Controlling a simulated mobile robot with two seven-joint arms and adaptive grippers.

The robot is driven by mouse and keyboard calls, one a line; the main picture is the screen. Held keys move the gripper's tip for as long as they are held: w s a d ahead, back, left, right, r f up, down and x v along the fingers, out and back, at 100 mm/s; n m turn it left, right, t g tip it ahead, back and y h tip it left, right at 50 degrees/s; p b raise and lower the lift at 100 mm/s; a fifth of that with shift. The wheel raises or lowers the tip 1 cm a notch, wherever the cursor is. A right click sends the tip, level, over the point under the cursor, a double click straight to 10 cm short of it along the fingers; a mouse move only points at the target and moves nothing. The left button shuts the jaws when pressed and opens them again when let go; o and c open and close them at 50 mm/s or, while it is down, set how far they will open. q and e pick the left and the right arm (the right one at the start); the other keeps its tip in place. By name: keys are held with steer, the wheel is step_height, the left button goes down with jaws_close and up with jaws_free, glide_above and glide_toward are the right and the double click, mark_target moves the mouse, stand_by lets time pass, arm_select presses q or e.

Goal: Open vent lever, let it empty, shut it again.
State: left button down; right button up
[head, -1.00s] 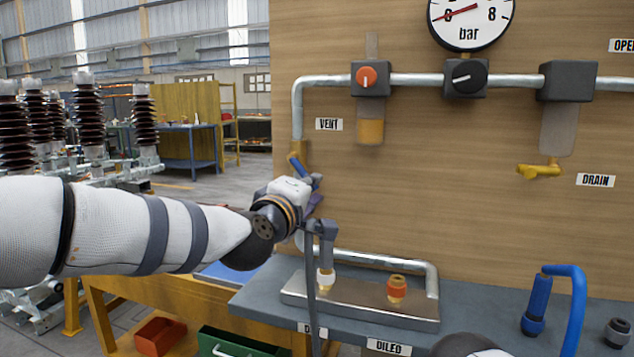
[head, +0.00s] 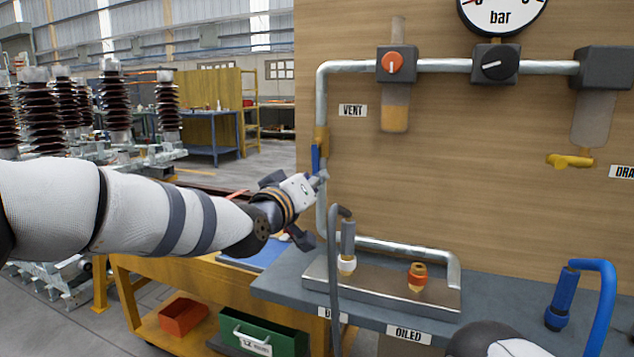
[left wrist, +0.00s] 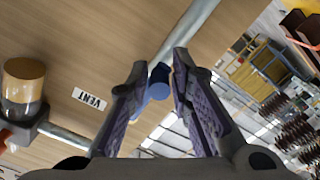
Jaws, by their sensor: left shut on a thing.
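The vent lever (head: 315,157) is blue and hangs nearly straight down along the left pipe, below a brass valve body (head: 321,139). The VENT label (head: 352,110) is to its right. My left gripper (head: 318,182) is shut on the lever's lower end. In the left wrist view the blue lever (left wrist: 158,82) shows between the two fingers of my left gripper (left wrist: 160,68). The fingers hide part of its grip. The pressure gauge (head: 501,14) is cut off by the top edge, so its reading cannot be told. My right gripper is not in view.
A grey hose (head: 333,270) stands close to the right of my left gripper. Metal pipe (head: 345,67) runs along the wooden panel (head: 455,160). The grey shelf (head: 280,288) below carries connectors and a blue hose (head: 606,300).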

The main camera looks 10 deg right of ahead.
arm_select(q)
steer(key=shift+w+a+r, duration=0.25)
steer(key=shift+a+r, duration=0.05)
steer(key=shift+r, duration=0.05)
steer(key=c, duration=1.6)
jaws_free()
steer(key=shift+o, duration=0.2)
steer(key=shift+f, duration=0.1)
steer(key=shift+s, duration=0.1)
steer(key=v, duration=1.2)
